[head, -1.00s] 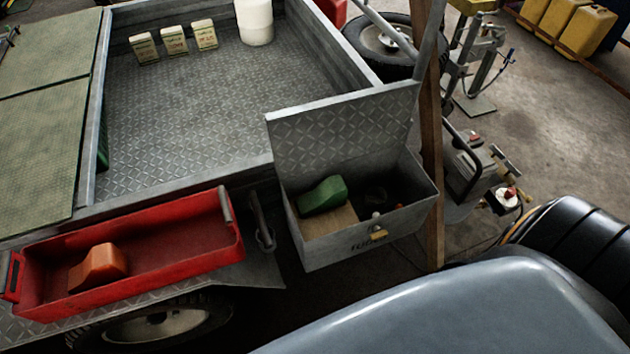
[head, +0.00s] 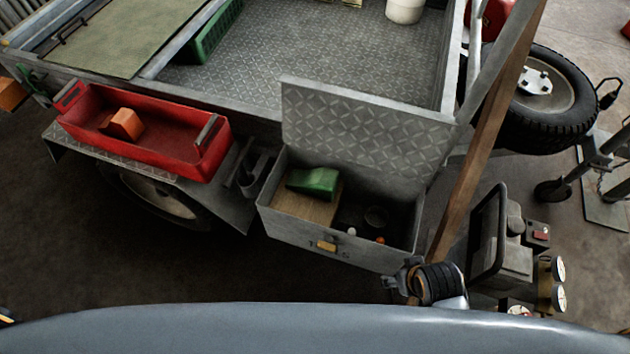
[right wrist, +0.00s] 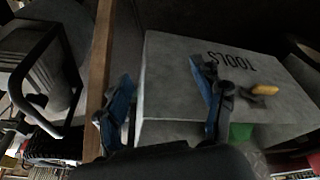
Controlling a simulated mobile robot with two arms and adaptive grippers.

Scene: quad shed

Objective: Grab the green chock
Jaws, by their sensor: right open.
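The green chock (head: 315,183) lies on a wooden block (head: 300,206) in the left part of the open grey toolbox (head: 290,230). My right gripper (head: 400,281) is low in the head view, outside the box near its front right corner and apart from the chock. In the right wrist view its two blue-padded fingers (right wrist: 161,77) are spread, with nothing held between them. That view shows the box front (right wrist: 185,75) upside down, with a small green patch (right wrist: 240,131) at the rim, probably the chock.
The raised toolbox lid (head: 360,135) stands behind the chock. A wooden post (head: 485,150) rises at the right of the box. A red tray (head: 190,160) with an orange chock (head: 124,124) sits to the left.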

